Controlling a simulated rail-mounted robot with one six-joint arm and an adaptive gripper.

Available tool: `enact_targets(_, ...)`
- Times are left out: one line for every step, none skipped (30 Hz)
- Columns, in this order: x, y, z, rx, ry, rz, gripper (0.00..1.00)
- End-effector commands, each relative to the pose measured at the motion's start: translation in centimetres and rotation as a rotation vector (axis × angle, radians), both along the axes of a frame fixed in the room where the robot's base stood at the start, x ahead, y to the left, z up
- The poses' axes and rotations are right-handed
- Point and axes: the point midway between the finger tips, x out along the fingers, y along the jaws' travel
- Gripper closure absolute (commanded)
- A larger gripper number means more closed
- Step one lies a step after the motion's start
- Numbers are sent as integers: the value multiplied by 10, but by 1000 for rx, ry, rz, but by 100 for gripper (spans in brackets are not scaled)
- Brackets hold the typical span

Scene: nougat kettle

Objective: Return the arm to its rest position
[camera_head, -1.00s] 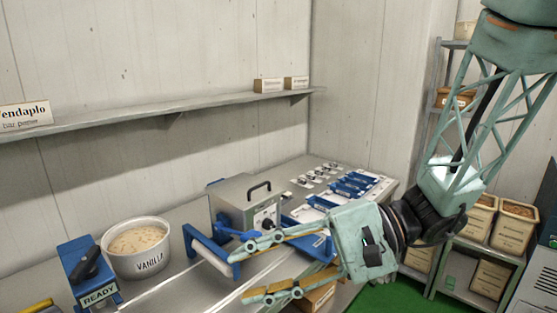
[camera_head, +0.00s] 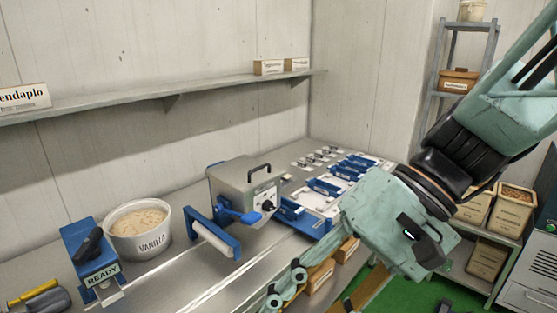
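My gripper (camera_head: 312,300) is in the lower right of the head view, in front of the bench's near edge. Its green wrist housing (camera_head: 400,225) is tilted, and the fingers point down and to the left. The fingers are spread apart with nothing seen between them. Their tips run to the bottom edge of the picture and are partly cut off. My arm comes in from the upper right and hides part of the shelving behind it.
A wall shelf (camera_head: 170,98) runs behind. Crates (camera_head: 512,208) stand at the right, above green floor.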

Motion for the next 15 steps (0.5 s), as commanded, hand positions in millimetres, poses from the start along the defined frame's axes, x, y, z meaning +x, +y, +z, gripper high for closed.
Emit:
enact_targets(-4, -5, 0, -24, -15, 5, 65)
enact_targets(-6, -8, 0, -39, -23, 10, 65)
enact_targets(-9, -12, 0, -60, -34, 14, 65)
enact_targets(-11, -16, -1, -76, -41, 16, 65)
enact_targets(-13, -19, -1, -89, -49, 19, 65)
enact_targets(-15, -24, -1, -110, -61, 24, 65)
enact_targets(-16, -27, -1, -125, -69, 25, 65)
enact_targets(-18, -31, -1, -141, -78, 27, 65)
enact_targets(-20, -36, -1, -160, -91, 30, 65)
enact_targets(-22, -39, -2, -175, -98, 32, 65)
enact_targets(-23, -43, -1, -191, -108, 34, 65)
enact_targets(-25, -48, -1, -211, -121, 36, 65)
enact_targets(-26, -52, -1, -226, -131, 37, 65)
enact_targets(-27, -55, -1, -240, -141, 38, 65)
enact_targets(-28, -60, 0, -261, -154, 40, 65)
